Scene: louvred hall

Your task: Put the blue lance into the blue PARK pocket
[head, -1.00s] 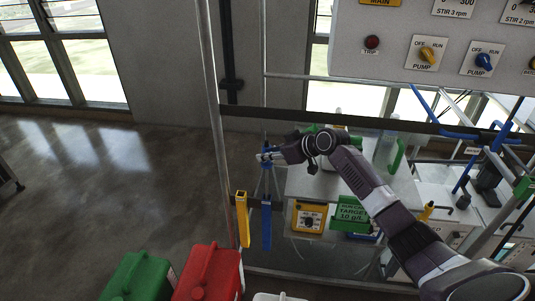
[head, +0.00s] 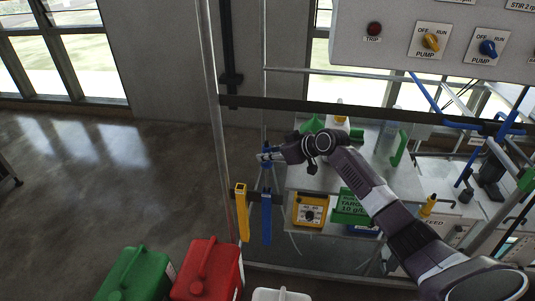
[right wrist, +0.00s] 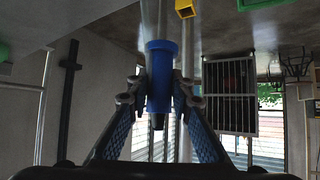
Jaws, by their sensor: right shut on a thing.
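My right gripper (head: 265,156) is shut on the blue lance, whose blue collar (right wrist: 160,75) sits between the fingers in the right wrist view. A grey tube (right wrist: 154,18) runs from the collar to the top edge of that view. In the head view the blue PARK pocket (head: 267,222) hangs on the rail, below the gripper and roughly in line with it. The lance's lower end is not clear, so I cannot tell whether it is in the pocket. My left gripper is not in view.
A yellow pocket (head: 242,212) hangs just left of the blue one; its square mouth also shows in the right wrist view (right wrist: 185,9). Red (head: 208,272) and green (head: 137,276) canisters stand below. A post (head: 215,120) and dark rail (head: 350,112) are close by.

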